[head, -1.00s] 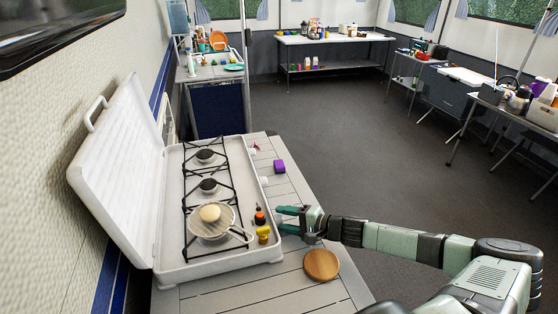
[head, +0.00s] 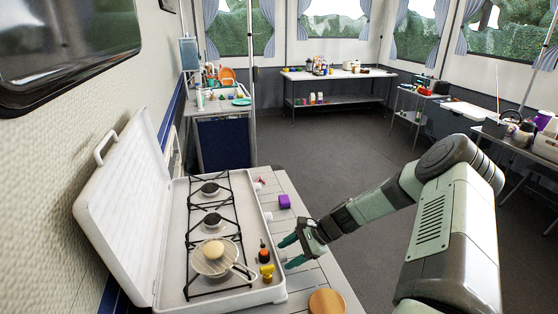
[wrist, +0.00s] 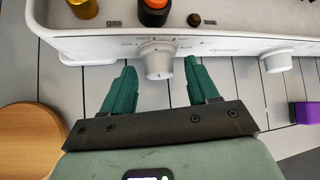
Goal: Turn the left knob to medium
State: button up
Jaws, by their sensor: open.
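The white left knob (wrist: 157,60) sits on the front panel of the white camping stove (head: 172,292), with printed marks around it. In the wrist view it stands between my two green fingers, with a gap on each side. My gripper (head: 290,251) is open and empty at the stove's front edge; its fingers reach toward the panel on either side of the knob. In the head view the left knob is hard to make out behind the fingers. A second white knob (wrist: 278,63) is further right on the panel, clear of my gripper.
A round wooden board (head: 327,302) and a purple box (head: 284,201) lie on the slatted table. An orange-topped black bottle (head: 264,253) and a yellow shaker (head: 267,271) stand at the stove's front edge.

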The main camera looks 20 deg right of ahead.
jog(key=shift+w+g, duration=0.15)
jog(key=shift+g, duration=0.25)
jog(key=r+v, duration=0.1)
jog(key=v, duration=1)
jog(key=w+a+r+n+h, duration=0.2)
jog(key=w+a+r+n, duration=0.1)
jog(key=r, duration=0.7)
jog(key=w+a+r+n+h, duration=0.2)
jog(key=a+r+n, duration=0.4)
jog(key=r, duration=0.3)
jog(key=shift+w+a+r+t, duration=0.3)
jog(key=shift+w+a+r, duration=0.1)
jog(key=shift+w, duration=0.15)
jog(key=s+a+r+n+h, duration=0.1)
jog(key=s+a+r+n, duration=0.2)
jog(key=s, duration=0.8)
jog(key=s+a+r+n+h, duration=0.2)
jog(key=s+r+n, duration=0.1)
jog(key=s, duration=0.8)
jog(key=s+a+r+n+h, duration=0.1)
jog(key=s+a+r+n, duration=0.2)
jog(key=s, duration=0.8)
jog(key=r+t, duration=0.1)
jog(key=d+r+m+t, duration=0.1)
jog(key=r, duration=0.1)
jog(key=r+t+h, duration=0.1)
jog(key=shift+s+d+r, duration=0.2)
jog(key=shift+d+r, duration=0.05)
jog(key=shift+d, duration=0.15)
